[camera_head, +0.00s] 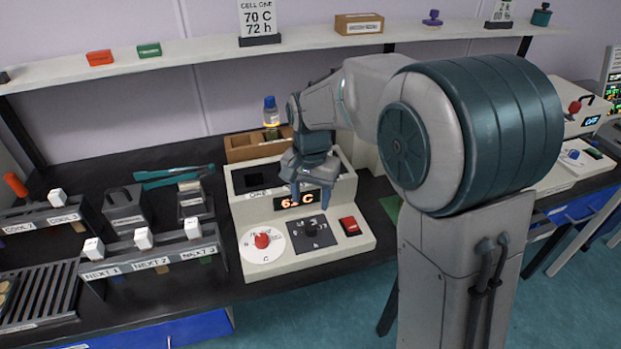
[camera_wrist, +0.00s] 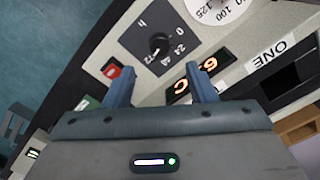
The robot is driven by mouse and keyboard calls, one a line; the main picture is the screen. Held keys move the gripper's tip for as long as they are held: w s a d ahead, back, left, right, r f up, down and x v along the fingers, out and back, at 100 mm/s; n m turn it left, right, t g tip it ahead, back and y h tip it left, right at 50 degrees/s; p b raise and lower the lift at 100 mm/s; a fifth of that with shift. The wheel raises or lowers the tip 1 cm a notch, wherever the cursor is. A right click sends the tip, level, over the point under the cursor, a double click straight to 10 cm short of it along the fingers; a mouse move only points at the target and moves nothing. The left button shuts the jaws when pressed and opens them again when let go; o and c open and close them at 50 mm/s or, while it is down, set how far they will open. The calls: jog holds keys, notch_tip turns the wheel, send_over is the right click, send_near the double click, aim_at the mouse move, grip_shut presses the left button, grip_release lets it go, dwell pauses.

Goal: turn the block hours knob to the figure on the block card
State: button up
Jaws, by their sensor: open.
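The black hours knob (camera_head: 312,230) sits on a dark square dial plate marked h on the front panel of the block unit (camera_head: 355,244). In the wrist view the knob (camera_wrist: 158,42) lies just beyond my fingertips; figures including 24, 48 and 72 show beside it. A small light mark shows on the knob, but its exact setting is hard to tell. The card (camera_head: 258,18) on the shelf reads CELL ONE, 70 C, 72 h. My gripper (camera_head: 310,194) is open and empty above the panel, apart from the knob; its fingers (camera_wrist: 158,72) also show in the wrist view.
A red knob on a white round dial (camera_head: 263,241) is left of the hours knob, a red switch (camera_head: 349,226) right. An orange display (camera_head: 297,199) lies behind, partly covered by my gripper. A bottle (camera_head: 270,112) stands behind the unit. Labelled racks (camera_head: 150,262) stand left.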

notch_tip(320, 180, up, 5)
jog(key=shift+r, duration=0.15)
dwell(0.4)
jog(key=s+d+n+t+p, duration=0.1)
jog(key=s+d+n, duration=0.1)
jog(key=s+d, duration=0.5)
jog(key=s+d+n+t+p, duration=0.1)
jog(key=s+d+n, duration=0.1)
jog(key=s+d, duration=0.4)
jog(key=s, duration=0.5)
jog(key=shift+s+d+t, duration=0.4)
